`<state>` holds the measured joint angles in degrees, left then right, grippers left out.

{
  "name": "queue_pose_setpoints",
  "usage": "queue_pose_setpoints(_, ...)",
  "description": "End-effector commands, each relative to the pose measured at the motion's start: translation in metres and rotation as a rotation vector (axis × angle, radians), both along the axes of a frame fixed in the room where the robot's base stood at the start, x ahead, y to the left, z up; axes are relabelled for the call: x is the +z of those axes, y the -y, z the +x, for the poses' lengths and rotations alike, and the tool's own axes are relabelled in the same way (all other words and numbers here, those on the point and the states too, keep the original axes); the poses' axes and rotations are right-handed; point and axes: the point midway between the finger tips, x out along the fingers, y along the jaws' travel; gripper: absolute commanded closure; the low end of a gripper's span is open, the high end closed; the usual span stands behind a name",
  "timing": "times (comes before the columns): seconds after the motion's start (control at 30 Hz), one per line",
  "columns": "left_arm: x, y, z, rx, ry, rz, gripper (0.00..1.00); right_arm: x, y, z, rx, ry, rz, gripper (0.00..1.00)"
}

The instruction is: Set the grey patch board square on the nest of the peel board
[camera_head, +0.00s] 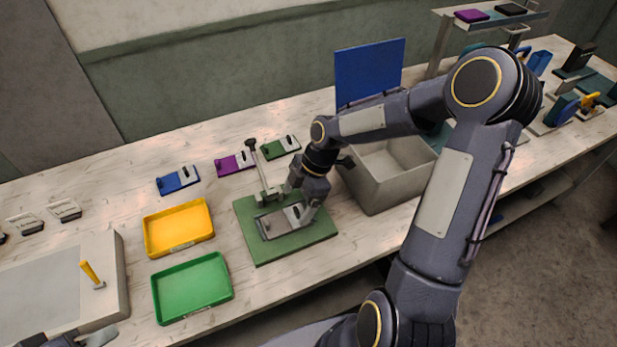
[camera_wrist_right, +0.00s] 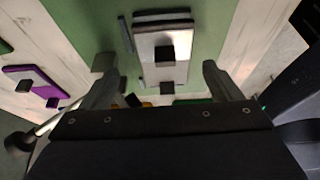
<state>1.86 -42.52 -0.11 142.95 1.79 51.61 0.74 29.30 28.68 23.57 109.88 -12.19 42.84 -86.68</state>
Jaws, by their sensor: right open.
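The grey patch board (camera_head: 270,225) lies on the green peel board (camera_head: 264,249), within or over its nest; I cannot tell whether it sits fully down. It has a lighter plate and a black knob. In the right wrist view the grey patch board (camera_wrist_right: 150,40) shows with its black knob (camera_wrist_right: 165,54) between the fingers. My right gripper (camera_head: 303,211) is open just above the board, and its fingers (camera_wrist_right: 157,66) stand apart on either side of the knob, not touching it. My left gripper (camera_head: 85,340) shows only partly at the bottom left edge; its jaws are unclear.
A lever (camera_head: 259,170) stands at the peel board's back edge. Blue (camera_head: 170,184), purple (camera_head: 227,165) and green (camera_head: 272,150) boards lie behind. A yellow tray (camera_head: 179,228) and green tray (camera_head: 193,288) are left. A grey bin (camera_head: 385,190) stands right, close to my right arm.

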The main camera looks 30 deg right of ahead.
Motion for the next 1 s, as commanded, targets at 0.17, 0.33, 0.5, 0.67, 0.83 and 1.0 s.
queue_pose_setpoints(0.17, -0.007, 0.0, -0.001, -0.001, -0.002, 0.0, 0.64, 0.037, 0.018, -0.002, -0.003, 0.002, -0.003, 0.16)
queue_pose_setpoints(0.33, -0.01, 0.0, -0.001, 0.0, -0.001, 0.0, 0.64, 0.069, 0.03, -0.004, -0.001, -0.003, -0.001, 0.16)
queue_pose_setpoints(0.5, -0.011, 0.0, 0.0, 0.0, -0.001, 0.0, 0.64, 0.087, 0.038, -0.004, 0.0, -0.005, -0.001, 0.16)
queue_pose_setpoints(0.67, -0.011, 0.0, 0.0, 0.0, -0.001, 0.0, 0.64, 0.102, 0.036, -0.015, -0.071, -0.019, -0.024, 0.16)
queue_pose_setpoints(0.83, -0.011, 0.0, 0.0, 0.0, -0.001, 0.0, 0.64, 0.134, 0.027, -0.064, -0.451, -0.049, -0.076, 0.16)
queue_pose_setpoints(1.0, -0.012, 0.0, 0.0, 0.0, -0.001, 0.0, 0.64, 0.152, 0.015, -0.129, -0.985, -0.077, 0.028, 0.16)
